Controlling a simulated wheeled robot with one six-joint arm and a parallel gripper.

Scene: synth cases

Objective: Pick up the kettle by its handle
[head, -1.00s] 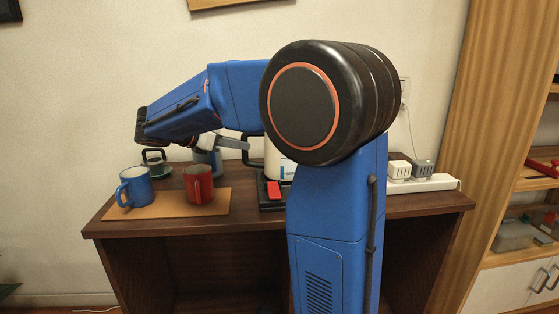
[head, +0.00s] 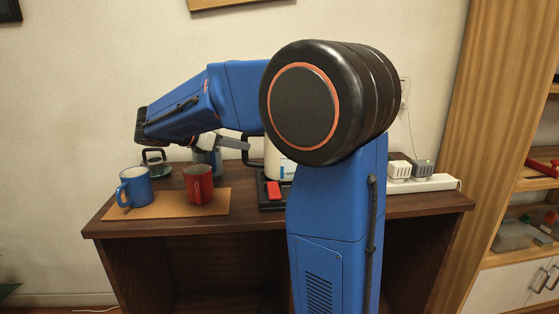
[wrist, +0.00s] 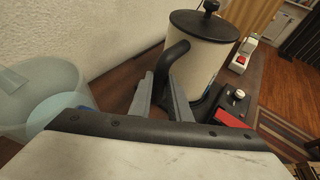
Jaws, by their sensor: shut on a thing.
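The kettle (wrist: 204,58) is white with a black lid and knob, and stands upright in the wrist view. In the head view, my arm hides much of its pale body (head: 274,160). Its black handle (wrist: 175,54) runs down between the two grey fingers of my gripper (wrist: 164,82), which is shut on it. In the head view, my gripper (head: 236,144) reaches the handle (head: 249,152) from the left. A black base with a red switch (head: 273,189) is at the kettle's foot. The handle's lower part is hidden by the fingers.
A blue mug (head: 134,187) and a red mug (head: 199,184) stand on a tan mat (head: 165,209) at left. A translucent bluish vessel (wrist: 38,92) is close beside my gripper. A white power strip (head: 430,184) with plugs lies at the right.

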